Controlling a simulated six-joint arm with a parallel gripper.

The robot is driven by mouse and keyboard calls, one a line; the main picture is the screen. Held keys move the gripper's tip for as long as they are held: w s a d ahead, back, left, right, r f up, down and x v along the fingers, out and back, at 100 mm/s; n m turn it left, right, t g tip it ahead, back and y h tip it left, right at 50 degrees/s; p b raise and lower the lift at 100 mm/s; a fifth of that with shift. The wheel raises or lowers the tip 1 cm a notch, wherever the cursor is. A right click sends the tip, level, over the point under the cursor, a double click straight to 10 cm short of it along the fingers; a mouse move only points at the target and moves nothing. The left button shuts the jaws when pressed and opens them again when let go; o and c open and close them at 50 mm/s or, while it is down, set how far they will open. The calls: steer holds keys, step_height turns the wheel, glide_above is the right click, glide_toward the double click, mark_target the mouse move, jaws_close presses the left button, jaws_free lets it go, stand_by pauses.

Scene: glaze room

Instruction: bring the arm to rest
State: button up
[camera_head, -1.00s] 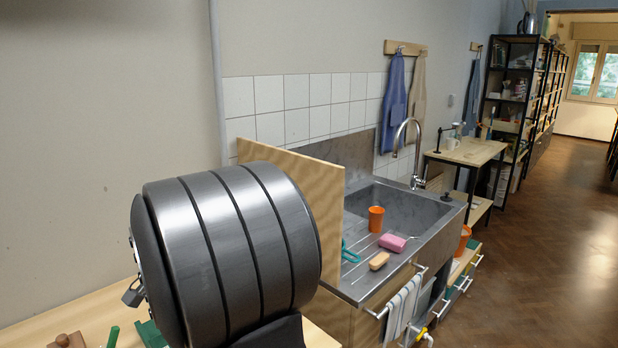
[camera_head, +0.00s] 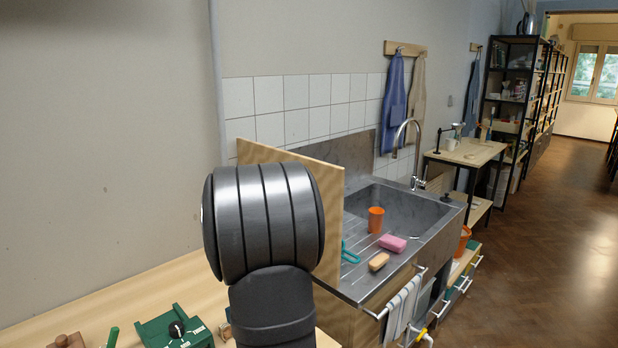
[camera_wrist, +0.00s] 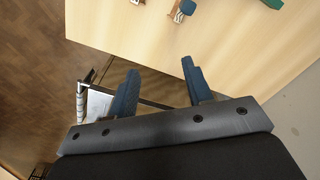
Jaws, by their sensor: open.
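My gripper (camera_wrist: 160,92) shows in the wrist view with its two blue fingers apart and nothing between them. In the head view my arm hides much of the bench and part of the wooden panel; the gripper's fingers do not show there. The bench top (camera_head: 110,300) also shows at the lower left of the head view.
A green device with a dial (camera_head: 165,333) stands on the bench. A wooden panel (camera_head: 330,185) separates the bench from the steel sink (camera_head: 440,205).

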steer(key=w+d, duration=0.6)
steer(key=d, duration=0.3)
steer(key=shift+f, duration=0.3)
steer(key=shift+s, duration=0.1)
